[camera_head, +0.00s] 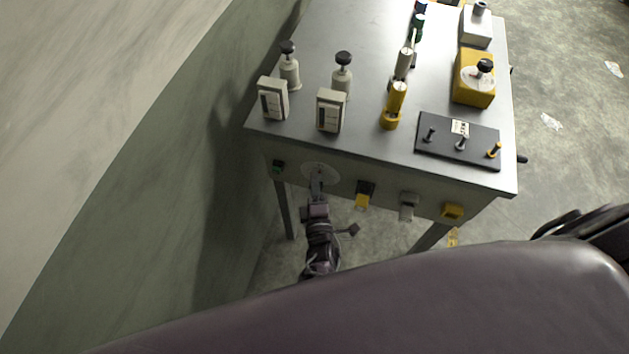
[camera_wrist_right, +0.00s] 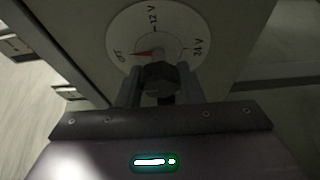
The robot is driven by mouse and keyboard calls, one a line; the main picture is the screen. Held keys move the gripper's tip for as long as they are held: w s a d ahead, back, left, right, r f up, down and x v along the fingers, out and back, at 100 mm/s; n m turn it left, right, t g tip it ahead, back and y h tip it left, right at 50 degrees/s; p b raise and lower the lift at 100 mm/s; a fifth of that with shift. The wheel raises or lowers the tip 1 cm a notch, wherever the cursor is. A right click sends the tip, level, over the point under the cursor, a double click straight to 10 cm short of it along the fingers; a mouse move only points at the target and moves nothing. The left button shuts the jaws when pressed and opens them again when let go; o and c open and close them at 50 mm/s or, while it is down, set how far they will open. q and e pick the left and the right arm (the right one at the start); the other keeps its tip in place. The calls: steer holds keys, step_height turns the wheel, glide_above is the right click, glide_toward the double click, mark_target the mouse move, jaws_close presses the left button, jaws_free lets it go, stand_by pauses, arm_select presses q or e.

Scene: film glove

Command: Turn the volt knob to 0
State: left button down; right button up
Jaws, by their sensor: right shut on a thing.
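The volt knob (camera_wrist_right: 160,76) is dark and sits at the centre of a round white dial (camera_wrist_right: 125,28) in the right wrist view. The dial carries the marks 12 V at the top, 24 V at the right and a small label at the left that is hard to read. A red pointer (camera_wrist_right: 143,53) points left, toward that label. My right gripper (camera_wrist_right: 161,88) is shut on the knob, with a finger on either side. In the head view the dial (camera_head: 321,171) is on the table's front face, with my right gripper (camera_head: 317,187) against it. My left gripper is not seen.
The grey metal table (camera_head: 340,25) carries several devices, among them two white meters (camera_head: 272,104) and a yellow box (camera_head: 474,92). A wall (camera_head: 170,190) stands at the left.

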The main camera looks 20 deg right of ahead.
steer(key=shift+w+r, duration=0.1)
stand_by(0.3)
steer(key=o, duration=1)
steer(key=shift+c, duration=0.2)
steer(key=v, duration=0.8)
steer(key=shift+d, duration=0.1)
